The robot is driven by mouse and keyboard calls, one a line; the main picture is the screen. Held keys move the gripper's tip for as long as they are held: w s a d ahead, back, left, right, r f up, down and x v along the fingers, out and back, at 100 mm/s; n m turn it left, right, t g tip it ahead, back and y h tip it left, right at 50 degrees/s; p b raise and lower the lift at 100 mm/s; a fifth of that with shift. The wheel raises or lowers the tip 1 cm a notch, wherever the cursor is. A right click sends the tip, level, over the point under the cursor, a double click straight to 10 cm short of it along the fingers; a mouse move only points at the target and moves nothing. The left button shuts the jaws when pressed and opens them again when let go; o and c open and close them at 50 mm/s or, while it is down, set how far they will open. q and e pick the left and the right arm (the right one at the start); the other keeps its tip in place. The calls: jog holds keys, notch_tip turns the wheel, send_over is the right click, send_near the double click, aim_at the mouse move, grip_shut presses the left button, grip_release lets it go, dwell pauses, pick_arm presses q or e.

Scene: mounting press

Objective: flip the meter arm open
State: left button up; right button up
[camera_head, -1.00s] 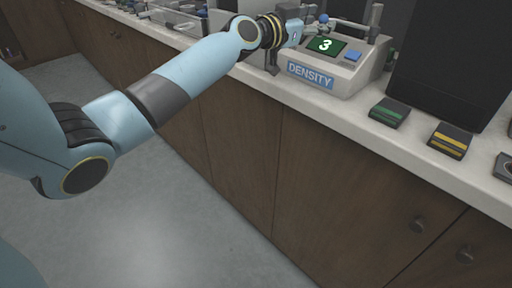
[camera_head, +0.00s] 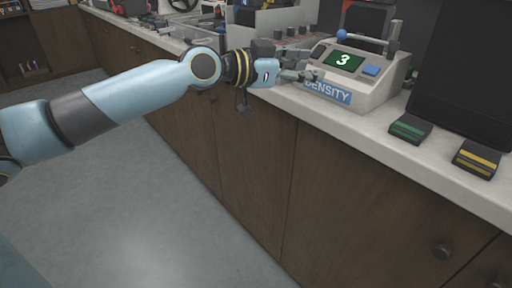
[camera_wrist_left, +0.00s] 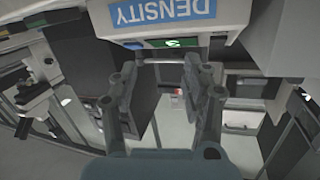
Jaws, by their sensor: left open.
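The density meter (camera_head: 372,92) is a pale grey box on the counter, with a green screen reading 3, a blue button and a DENSITY label. Its meter arm (camera_head: 362,39) is a thin bar above the top, with a blue ball (camera_head: 341,34) at the left end and a grey post at the right. My left gripper (camera_head: 309,66) is open and empty at the meter's front left, below and left of the ball, partly covering the label. My right gripper is out of view.
A green-striped block (camera_head: 410,128) and a yellow-striped block (camera_head: 476,158) lie on the counter (camera_head: 440,165) right of the meter. A dark panel (camera_head: 470,75) stands behind them. Brown cabinets (camera_head: 330,190) front the counter. Open floor lies at the lower left.

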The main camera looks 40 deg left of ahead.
pick_arm(q)
jog(key=s+d+f+n+g+y, duration=0.1)
jog(key=s+d+f+g+y, duration=0.1)
jog(key=s+f, duration=0.7)
jog(key=s+d+f+n+g+y, duration=0.1)
jog(key=s+d+f+g+y, duration=0.1)
jog(key=s+d+f+g, duration=0.2)
jog(key=s+f+g, duration=0.3)
jog(key=s+f, duration=0.3)
jog(key=s, duration=0.1)
jog(key=shift+s+d+n, duration=0.3)
jog(key=shift+s+d, duration=0.05)
jog(key=shift+w, duration=0.15)
